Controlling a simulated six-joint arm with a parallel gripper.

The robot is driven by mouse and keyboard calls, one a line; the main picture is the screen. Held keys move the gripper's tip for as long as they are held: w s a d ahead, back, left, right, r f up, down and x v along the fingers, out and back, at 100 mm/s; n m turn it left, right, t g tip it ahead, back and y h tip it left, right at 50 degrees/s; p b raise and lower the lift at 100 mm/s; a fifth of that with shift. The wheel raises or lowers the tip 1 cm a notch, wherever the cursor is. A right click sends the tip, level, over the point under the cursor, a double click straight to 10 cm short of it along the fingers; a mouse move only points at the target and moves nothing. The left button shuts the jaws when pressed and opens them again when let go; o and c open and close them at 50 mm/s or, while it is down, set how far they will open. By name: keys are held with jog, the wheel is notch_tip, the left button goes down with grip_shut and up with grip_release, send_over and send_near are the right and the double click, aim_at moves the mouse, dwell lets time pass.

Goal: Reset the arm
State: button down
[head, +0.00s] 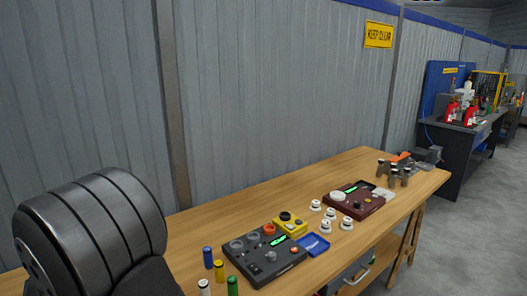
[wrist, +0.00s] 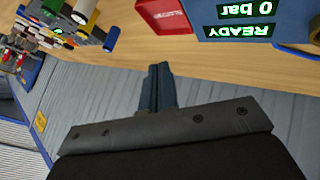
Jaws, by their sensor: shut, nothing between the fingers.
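My gripper (wrist: 160,72) is in the wrist view, its two dark blue fingers pressed together with nothing between them. The fingers appear in front of the grey corrugated wall, close to the edge of the wooden bench, and touch nothing that I can see. My own dark arm segment fills the lower left of the head view; the gripper itself does not show there.
The wooden bench (head: 190,228) holds a dark panel (head: 262,262), a yellow box (head: 290,224), a blue tray (head: 314,244), a maroon panel (head: 354,203), white round pieces and coloured cylinders. In the wrist view are a red box (wrist: 166,14) and green displays reading READY and 0 bar (wrist: 245,20).

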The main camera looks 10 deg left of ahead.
jog(key=shift+s+a+r+m+g+y, duration=0.1)
jog(key=shift+a+r+m+g+y, duration=0.15)
jog(key=shift+r+m+g, duration=1.15)
jog(key=shift+s+a+r+m+g+y, duration=0.15)
jog(key=shift+a+r+m+g, duration=0.2)
jog(key=shift+m+g, duration=2.15)
jog(key=shift+w+a+r+m+g+y, duration=0.15)
jog(key=shift+r+m+g, duration=0.55)
jog(key=shift+m, duration=2.6)
jog(key=shift+a+r, duration=0.1)
jog(key=shift+r, duration=0.05)
